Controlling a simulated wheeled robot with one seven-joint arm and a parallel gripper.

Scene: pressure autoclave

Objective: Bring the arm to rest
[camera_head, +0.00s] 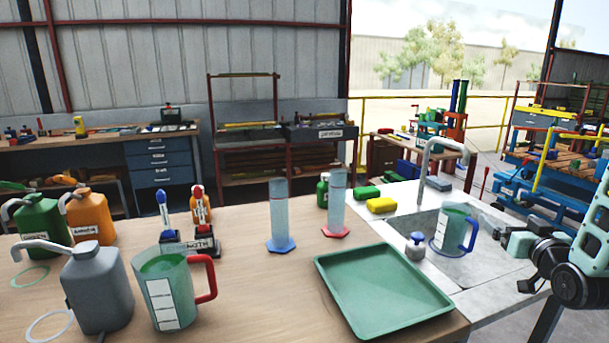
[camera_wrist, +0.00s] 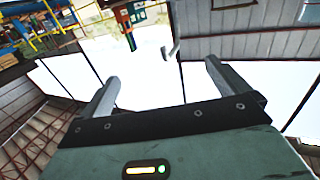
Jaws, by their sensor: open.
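My gripper (camera_wrist: 161,76) is open and empty in the wrist view, with its two grey fingers wide apart and nothing between them. In the head view my arm comes in at the right edge, and my gripper (camera_head: 512,243) is beside the sink, to the right of a jug with a blue handle (camera_head: 453,230). That jug stands in the sink basin. The fingertips are small and hard to make out in the head view.
A green tray (camera_head: 383,287) lies on the bench, left of the sink (camera_head: 480,264). A curved tap (camera_head: 426,160) rises behind the basin. Two cylinders, a red-handled jug (camera_head: 165,290) and several canisters stand further left. A small bottle (camera_head: 415,247) stands near the basin.

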